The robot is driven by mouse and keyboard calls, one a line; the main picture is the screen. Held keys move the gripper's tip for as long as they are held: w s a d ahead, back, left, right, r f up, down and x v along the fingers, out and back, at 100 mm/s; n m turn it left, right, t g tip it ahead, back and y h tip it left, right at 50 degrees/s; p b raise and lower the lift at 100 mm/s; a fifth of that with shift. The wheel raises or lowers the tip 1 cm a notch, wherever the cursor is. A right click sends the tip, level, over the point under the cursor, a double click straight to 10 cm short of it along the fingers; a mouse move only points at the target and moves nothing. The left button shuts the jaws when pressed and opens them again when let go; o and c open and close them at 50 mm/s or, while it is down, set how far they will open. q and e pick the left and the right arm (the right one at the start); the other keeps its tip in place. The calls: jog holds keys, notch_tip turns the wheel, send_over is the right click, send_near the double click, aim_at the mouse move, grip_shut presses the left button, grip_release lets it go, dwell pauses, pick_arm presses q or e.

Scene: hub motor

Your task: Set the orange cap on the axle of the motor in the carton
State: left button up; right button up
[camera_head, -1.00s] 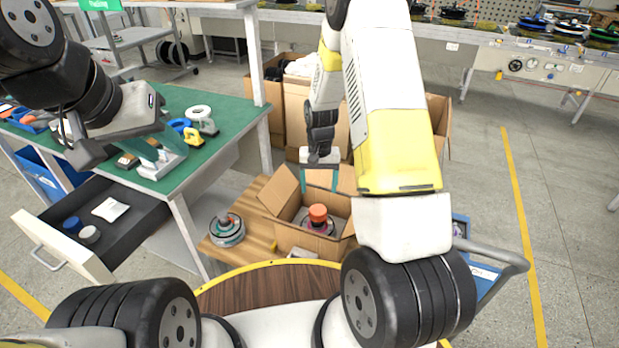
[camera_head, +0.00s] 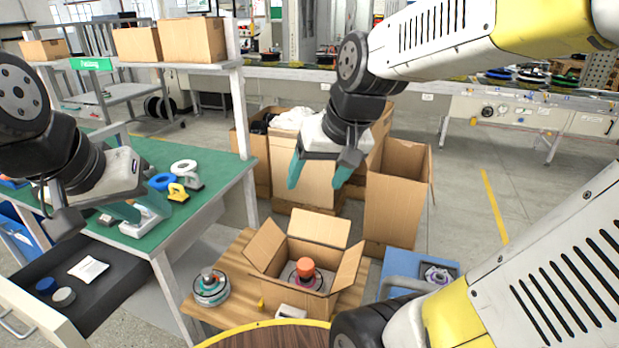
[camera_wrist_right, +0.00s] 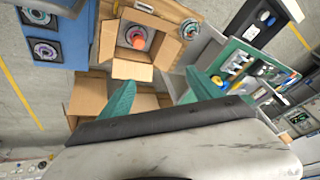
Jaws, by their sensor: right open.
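The open carton (camera_head: 284,299) stands on a wooden pallet-like board, its flaps spread. Inside it is the motor (camera_head: 296,281), and the orange cap (camera_head: 305,267) sits upright at its centre, on the axle as far as I can see. In the right wrist view the orange cap (camera_wrist_right: 140,43) also shows inside the carton (camera_wrist_right: 132,70). My right gripper (camera_head: 318,182) is open and empty, raised above and behind the carton. My left gripper (camera_head: 95,215) is over the green table's edge at the left; its fingers are partly in view and their spacing is unclear.
Another motor (camera_head: 211,288) stands on the wooden board (camera_head: 232,262) left of the carton. The green table (camera_head: 215,170) holds several parts; an open drawer (camera_head: 110,262) lies below. Tall cardboard boxes (camera_head: 397,190) stand behind. A blue cart (camera_head: 398,266) is at the right.

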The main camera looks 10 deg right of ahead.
jog(key=shift+n+t, duration=0.3)
jog(key=shift+t, duration=0.3)
jog(key=s, duration=0.2)
jog(key=s+r, duration=0.1)
jog(key=s, duration=0.2)
jog(key=shift+s+a+r, duration=0.2)
jog(key=shift+s+r, duration=0.15)
jog(key=shift+r, duration=0.05)
